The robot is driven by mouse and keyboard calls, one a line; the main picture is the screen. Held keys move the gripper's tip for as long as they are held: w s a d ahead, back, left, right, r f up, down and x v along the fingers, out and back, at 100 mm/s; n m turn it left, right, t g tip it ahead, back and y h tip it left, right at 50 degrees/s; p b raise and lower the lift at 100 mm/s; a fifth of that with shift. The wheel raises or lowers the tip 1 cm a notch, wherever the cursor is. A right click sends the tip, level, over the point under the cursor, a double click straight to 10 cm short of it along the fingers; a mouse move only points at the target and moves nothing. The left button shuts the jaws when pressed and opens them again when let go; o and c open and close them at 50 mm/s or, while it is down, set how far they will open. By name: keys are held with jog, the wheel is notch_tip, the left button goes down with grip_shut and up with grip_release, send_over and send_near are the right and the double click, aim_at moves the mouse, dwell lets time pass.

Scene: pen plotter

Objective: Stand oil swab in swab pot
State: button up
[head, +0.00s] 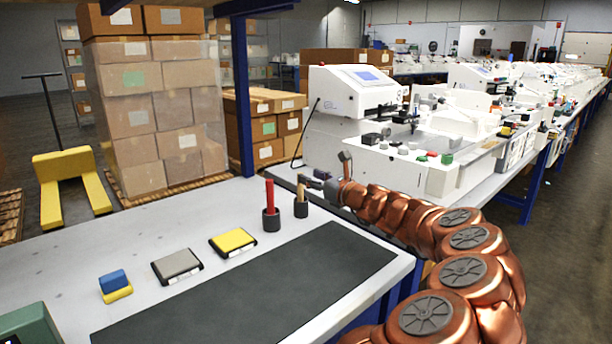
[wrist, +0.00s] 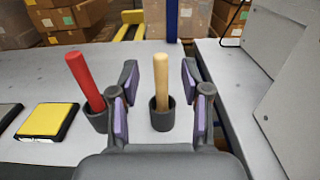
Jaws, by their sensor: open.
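A tan wooden stick (head: 300,191) stands upright in a small dark pot (head: 301,209) near the back edge of the table. A thicker red stick (head: 269,192) stands in another dark pot (head: 271,221) to its left, tilted in the wrist view. I cannot tell by look alone which stick is the oil swab. My gripper (wrist: 160,85) is open, with its purple-padded fingers on either side of the tan stick (wrist: 161,75) and its pot (wrist: 162,118), with gaps visible on both sides. The sticks' lower ends are hidden inside the pots.
A yellow pad (head: 233,241), a grey pad (head: 177,265) and a blue-and-yellow block (head: 114,284) lie left of the pots. A bare dark mat (head: 260,290) covers the table's front. A white machine (head: 355,100) stands at right behind my arm.

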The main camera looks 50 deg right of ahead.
jog(key=s, duration=0.7)
jog(key=shift+a, duration=0.4)
dwell(0.6)
